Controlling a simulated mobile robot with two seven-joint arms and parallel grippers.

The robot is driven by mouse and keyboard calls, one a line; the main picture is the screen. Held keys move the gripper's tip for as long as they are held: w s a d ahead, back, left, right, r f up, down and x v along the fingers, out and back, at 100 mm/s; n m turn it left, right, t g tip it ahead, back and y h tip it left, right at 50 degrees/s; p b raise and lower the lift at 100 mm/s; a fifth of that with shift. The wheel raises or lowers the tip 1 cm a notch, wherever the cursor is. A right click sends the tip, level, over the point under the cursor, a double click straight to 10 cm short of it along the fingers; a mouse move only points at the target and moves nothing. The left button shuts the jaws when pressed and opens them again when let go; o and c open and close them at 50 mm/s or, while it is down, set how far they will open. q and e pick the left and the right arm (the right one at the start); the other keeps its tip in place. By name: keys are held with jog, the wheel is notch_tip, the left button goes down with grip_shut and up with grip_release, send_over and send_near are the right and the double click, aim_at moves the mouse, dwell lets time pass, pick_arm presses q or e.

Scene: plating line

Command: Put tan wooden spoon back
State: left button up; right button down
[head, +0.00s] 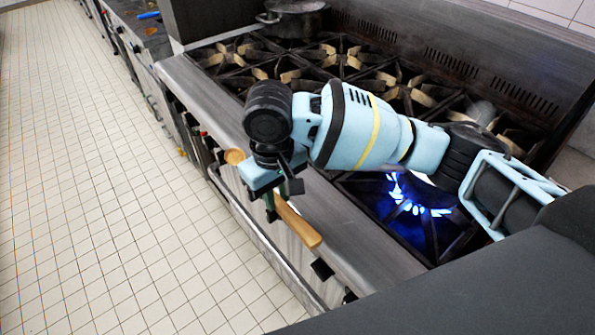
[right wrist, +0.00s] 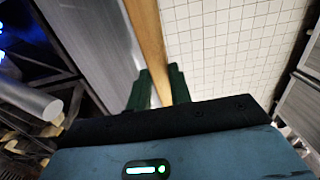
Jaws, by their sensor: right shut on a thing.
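The tan wooden spoon (head: 297,222) is in my right gripper (head: 272,208), by the front edge of the stove. In the head view its round bowl (head: 234,156) shows to the upper left of the gripper and its handle end to the lower right. The middle of the spoon is hidden behind my right gripper. In the right wrist view the spoon (right wrist: 147,35) runs up from between the two green fingers (right wrist: 158,90), which are shut on it. My left gripper is not in view.
The stove's steel front ledge (head: 350,235) lies beside the spoon. A blue flame (head: 412,200) burns on a near burner, below my right forearm. A pot (head: 292,18) stands at the back of the stove. The tiled floor (head: 90,180) at left is clear.

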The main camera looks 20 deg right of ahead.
jog(key=w+d, duration=0.4)
jog(key=w+d+f, duration=0.1)
jog(key=w+d, duration=0.1)
jog(key=shift+w+b, duration=0.15)
jog(key=shift+b, duration=0.2)
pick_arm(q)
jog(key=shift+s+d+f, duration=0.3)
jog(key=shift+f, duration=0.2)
pick_arm(e)
jog(key=shift+w+d, duration=0.2)
jog(key=shift+w, duration=0.1)
jog(key=shift+w+d, duration=0.35)
notch_tip(320, 180, down, 4)
jog(key=shift+w+d+r, duration=0.1)
jog(key=shift+d+r, duration=0.05)
jog(key=shift+r, duration=0.05)
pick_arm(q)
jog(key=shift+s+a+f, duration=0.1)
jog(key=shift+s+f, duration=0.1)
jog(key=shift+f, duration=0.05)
pick_arm(e)
jog(key=c, duration=1.3)
grip_release()
